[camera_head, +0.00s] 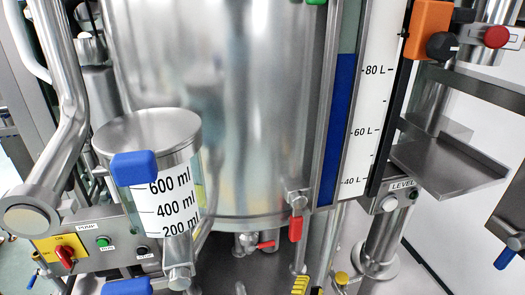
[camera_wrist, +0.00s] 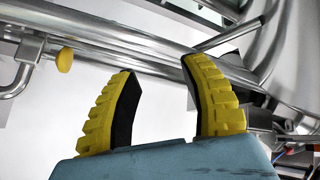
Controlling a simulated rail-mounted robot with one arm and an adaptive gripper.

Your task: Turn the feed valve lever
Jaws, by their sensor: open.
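No label marks which handle is the feed valve lever. In the head view a red lever (camera_head: 296,228) hangs from a metal fitting below the tank. A smaller red handle (camera_head: 267,244) sits on a valve under the tank. A blue handle (camera_head: 134,167) is at the dosing vessel, and another blue one (camera_head: 127,287) lies below it. A yellow knob (camera_head: 342,278) is low at right; a yellow knob (camera_wrist: 65,60) also shows left of the fingers in the wrist view. My gripper (camera_wrist: 157,66) is open and empty; in the head view only part of its yellow finger (camera_head: 300,285) shows, at the bottom edge.
The steel tank (camera_head: 215,100) fills the middle. The level gauge (camera_head: 362,120) stands to its right, with a metal shelf (camera_head: 447,165) beyond. A pump panel (camera_head: 82,255) is at lower left. In the wrist view, steel pipes (camera_wrist: 130,40) cross beyond the fingertips.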

